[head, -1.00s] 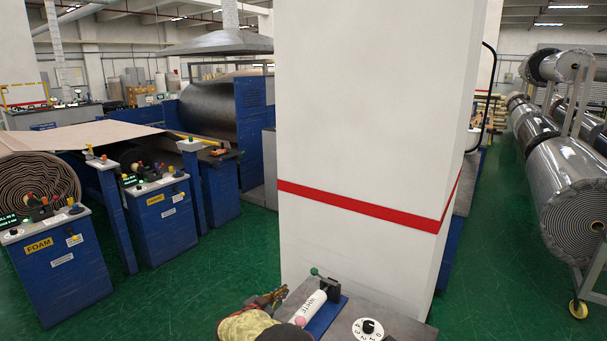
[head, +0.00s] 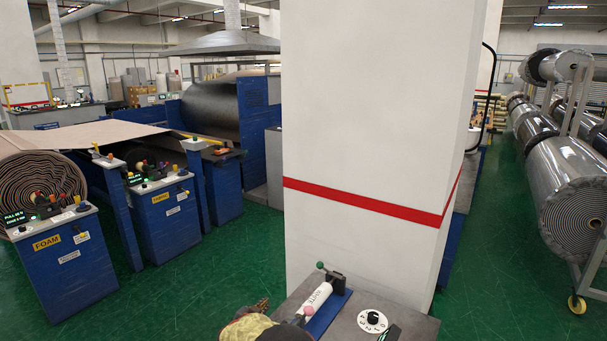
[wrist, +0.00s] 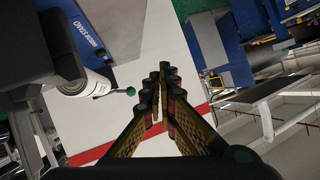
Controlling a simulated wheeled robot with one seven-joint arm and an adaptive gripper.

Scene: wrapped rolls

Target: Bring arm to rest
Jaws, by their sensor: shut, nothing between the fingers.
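My gripper (wrist: 165,72) is shut and empty in the wrist view, its dark, gold-sided fingers together in front of the white pillar with the red stripe. In the head view my arm shows at the bottom edge, left of the workbench (head: 408,325), with only a small part of the gripper (head: 262,304) visible. The gripper is apart from the white wrapped roll (head: 318,298), which lies in a blue holder on the bench. The roll also shows in the wrist view (wrist: 86,82), to the left of my fingers.
The white pillar (head: 375,110) rises directly behind the bench. A green-knobbed lever (head: 320,266) and a numbered dial (head: 371,321) are on the bench. Blue foam machines (head: 70,265) stand left, silver rolls (head: 585,185) on a rack right. Green floor is open on both sides.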

